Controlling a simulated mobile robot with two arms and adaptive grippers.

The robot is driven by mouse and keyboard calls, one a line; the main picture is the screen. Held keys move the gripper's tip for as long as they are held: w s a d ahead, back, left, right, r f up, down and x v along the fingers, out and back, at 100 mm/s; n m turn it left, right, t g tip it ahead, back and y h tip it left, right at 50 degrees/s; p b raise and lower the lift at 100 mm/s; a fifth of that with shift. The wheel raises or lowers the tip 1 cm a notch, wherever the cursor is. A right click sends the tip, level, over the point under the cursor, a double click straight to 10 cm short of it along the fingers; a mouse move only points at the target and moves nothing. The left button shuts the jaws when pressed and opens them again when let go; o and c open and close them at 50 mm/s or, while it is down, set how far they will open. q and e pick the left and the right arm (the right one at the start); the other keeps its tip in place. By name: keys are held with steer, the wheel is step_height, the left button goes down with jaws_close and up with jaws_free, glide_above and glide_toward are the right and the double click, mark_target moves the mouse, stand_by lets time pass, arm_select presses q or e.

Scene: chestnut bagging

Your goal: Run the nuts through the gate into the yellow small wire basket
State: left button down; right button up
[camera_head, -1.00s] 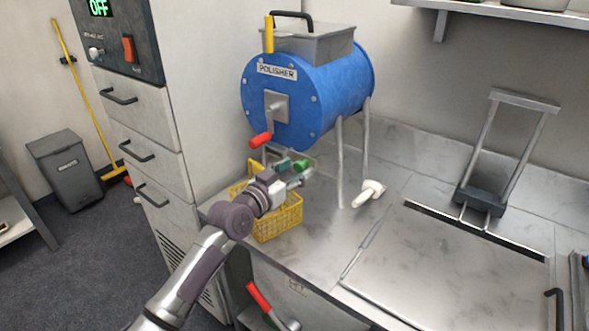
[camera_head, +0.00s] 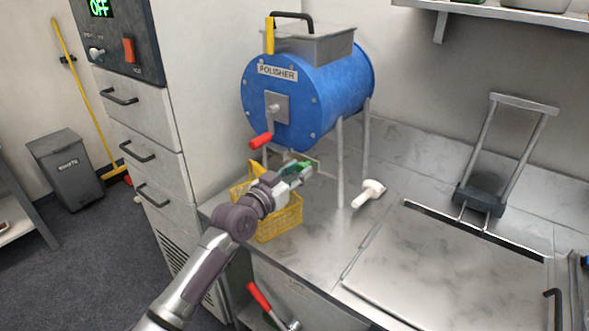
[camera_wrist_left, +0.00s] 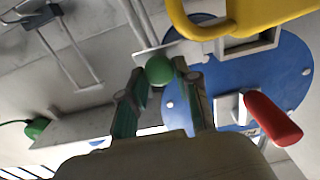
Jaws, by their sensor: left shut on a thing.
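The blue polisher drum (camera_head: 325,95) stands on legs on the steel counter, with a red-handled crank (camera_head: 262,140) on its front. The yellow wire basket (camera_head: 280,224) sits on the counter below its front, partly hidden by my left arm. My left gripper (camera_head: 301,170) is at the drum's underside, above the basket, shut on a green knob. In the left wrist view the round green knob (camera_wrist_left: 159,69) lies between the two fingers, in front of a metal plate. No nuts show, and the basket's inside is mostly hidden. My right gripper is out of view.
A white pestle-like tool (camera_head: 368,193) lies right of the polisher's legs. A flat steel lid (camera_head: 450,265) and a dark frame with an upright handle (camera_head: 482,197) are further right. A drawer cabinet (camera_head: 140,105) stands at left. A red handle (camera_head: 258,296) shows below the counter edge.

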arm_select(q)
steer(key=s+d+p, duration=0.1)
steer(key=d, duration=0.1)
steer(key=s+d+p, duration=0.1)
steer(key=s+d, duration=0.1)
steer(key=shift+d, duration=0.1)
steer(key=c, duration=0.8)
jaws_free()
steer(key=shift+s+d, duration=0.1)
steer(key=shift+s, duration=0.05)
